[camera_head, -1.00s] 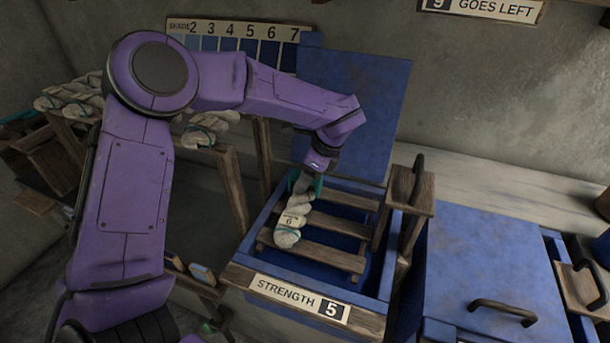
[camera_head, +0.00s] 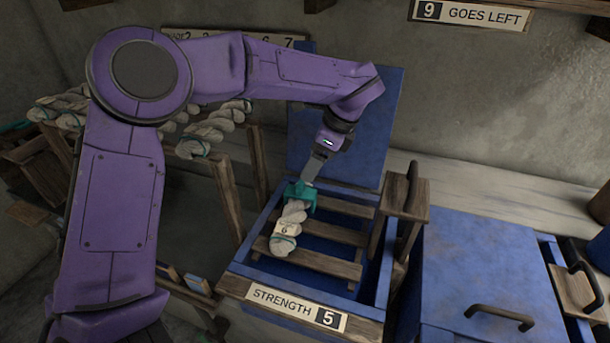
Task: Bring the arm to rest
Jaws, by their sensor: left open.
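My left arm comes in from the left and reaches over the open blue bin labelled STRENGTH 5 (camera_head: 296,307). My left gripper (camera_head: 301,198) points down with its teal fingers open, just above the far end of a pale twisted skein (camera_head: 288,232). My right gripper is out of view.
The bin's blue lid (camera_head: 376,130) stands raised behind it. A wooden post with a handle (camera_head: 405,195) rises at the bin's right. A closed blue lid (camera_head: 485,270) lies further right. More skeins (camera_head: 212,128) hang on a wooden rack behind my arm.

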